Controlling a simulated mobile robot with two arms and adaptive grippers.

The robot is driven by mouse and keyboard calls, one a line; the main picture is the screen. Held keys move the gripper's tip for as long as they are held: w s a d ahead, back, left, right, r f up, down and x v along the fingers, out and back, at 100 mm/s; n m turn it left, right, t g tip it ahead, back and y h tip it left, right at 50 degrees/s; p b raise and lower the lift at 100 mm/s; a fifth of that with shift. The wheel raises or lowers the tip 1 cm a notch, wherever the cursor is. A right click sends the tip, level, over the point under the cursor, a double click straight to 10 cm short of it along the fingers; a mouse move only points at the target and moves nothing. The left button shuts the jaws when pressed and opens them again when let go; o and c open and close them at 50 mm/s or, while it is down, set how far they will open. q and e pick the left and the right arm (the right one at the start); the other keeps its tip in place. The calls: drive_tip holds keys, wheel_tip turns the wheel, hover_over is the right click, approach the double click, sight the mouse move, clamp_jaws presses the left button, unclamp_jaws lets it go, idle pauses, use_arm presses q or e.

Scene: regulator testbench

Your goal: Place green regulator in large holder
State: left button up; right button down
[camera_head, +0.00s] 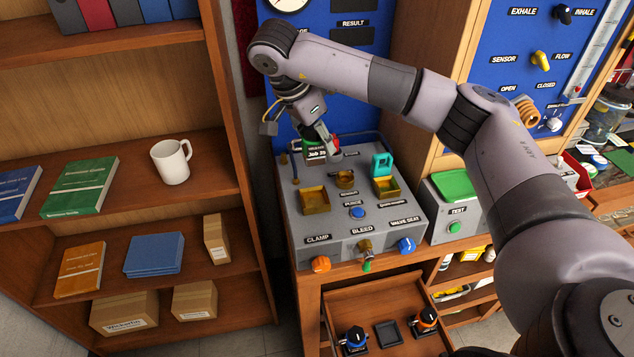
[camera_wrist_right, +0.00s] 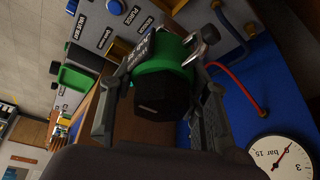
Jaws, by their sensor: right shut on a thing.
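My right gripper (camera_head: 322,140) is over the back left of the grey testbench (camera_head: 352,232). In the right wrist view my right gripper (camera_wrist_right: 165,62) is shut on the green regulator (camera_wrist_right: 172,68), which has a black end toward the camera. In the head view the regulator is mostly hidden by the gripper. A square brass holder (camera_head: 315,200) is at the bench's left, in front of the gripper. Another brass holder (camera_head: 386,188) is at the right, with a small round one (camera_head: 345,179) between. My left gripper is out of view.
A shelf with a mug (camera_head: 171,162) stands left. A gauge (camera_wrist_right: 283,158) shows near the gripper.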

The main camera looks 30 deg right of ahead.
wheel_tip(320, 180, down, 13)
drive_tip(key=p, duration=0.2)
drive_tip(key=shift+r+p, duration=0.2)
drive_tip(key=shift+p, duration=0.1)
drive_tip(key=shift+f, duration=0.15)
drive_tip(key=shift+f, duration=0.15)
drive_tip(key=c, duration=0.9)
unclamp_jaws()
